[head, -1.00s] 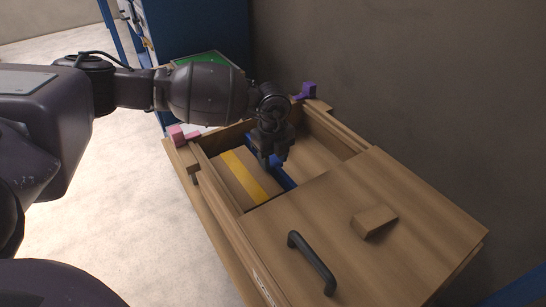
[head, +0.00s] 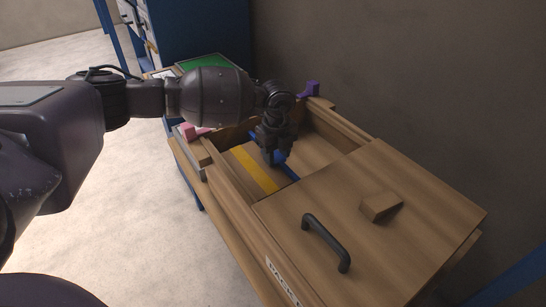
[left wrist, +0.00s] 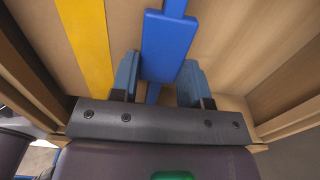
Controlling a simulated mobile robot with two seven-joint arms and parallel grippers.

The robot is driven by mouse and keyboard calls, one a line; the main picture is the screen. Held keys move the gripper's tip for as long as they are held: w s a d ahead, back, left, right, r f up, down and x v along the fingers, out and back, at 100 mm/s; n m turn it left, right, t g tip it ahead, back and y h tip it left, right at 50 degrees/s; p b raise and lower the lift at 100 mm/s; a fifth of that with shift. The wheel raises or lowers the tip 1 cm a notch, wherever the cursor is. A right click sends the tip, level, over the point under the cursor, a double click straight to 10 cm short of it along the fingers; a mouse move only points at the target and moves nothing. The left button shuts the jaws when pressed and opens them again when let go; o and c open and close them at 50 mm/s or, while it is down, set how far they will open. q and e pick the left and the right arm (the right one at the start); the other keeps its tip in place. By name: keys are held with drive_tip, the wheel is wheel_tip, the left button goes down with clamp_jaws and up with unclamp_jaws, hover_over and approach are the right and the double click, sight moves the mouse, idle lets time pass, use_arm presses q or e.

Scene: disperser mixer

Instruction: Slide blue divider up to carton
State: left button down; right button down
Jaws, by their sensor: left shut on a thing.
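The blue divider (head: 289,173) stands lengthwise inside the wooden drawer box, with a raised blue block that shows in the left wrist view (left wrist: 167,45). I cannot tell whether divider and carton touch. My left gripper (head: 274,158) points down into the box, shut on the divider, with one finger on each side of its block (left wrist: 160,68). My right gripper is not in view.
A wooden lid (head: 380,235) with a black handle (head: 327,243) and a small wooden block (head: 380,206) covers the near part. Pink (head: 192,132) and purple (head: 311,88) pieces sit at the far corners. A wall stands at right.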

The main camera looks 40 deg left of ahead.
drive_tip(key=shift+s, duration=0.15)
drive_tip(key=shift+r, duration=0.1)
use_arm(q)
drive_tip(key=c, duration=0.6)
unclamp_jaws()
wheel_tip(320, 180, up, 11)
drive_tip(key=p, duration=0.3)
drive_tip(key=shift+p, duration=0.4)
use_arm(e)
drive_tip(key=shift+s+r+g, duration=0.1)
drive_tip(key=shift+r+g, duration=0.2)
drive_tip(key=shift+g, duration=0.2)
use_arm(q)
drive_tip(key=shift+f, duration=0.15)
